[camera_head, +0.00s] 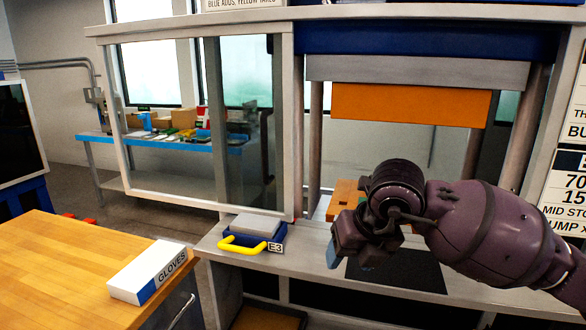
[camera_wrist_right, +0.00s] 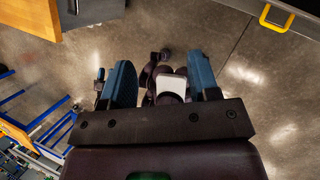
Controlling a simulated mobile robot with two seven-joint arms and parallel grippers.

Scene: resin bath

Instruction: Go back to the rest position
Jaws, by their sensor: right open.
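My right arm reaches in from the right of the head view. Its gripper (camera_head: 340,247) is over the grey counter (camera_head: 225,262), in front of the dark panel. In the right wrist view the blue fingers of the right gripper (camera_wrist_right: 161,82) stand apart, with nothing held between them. Much of the gripper is hidden behind my wrist in the head view. My left gripper is in neither view.
A blue E3 box (camera_head: 255,240) with a yellow handle sits on the counter. A white GLOVES box (camera_head: 150,272) lies on the wooden table (camera_head: 60,265) at left. An orange panel (camera_head: 410,104) hangs above my arm. The wrist view shows open floor (camera_wrist_right: 260,75).

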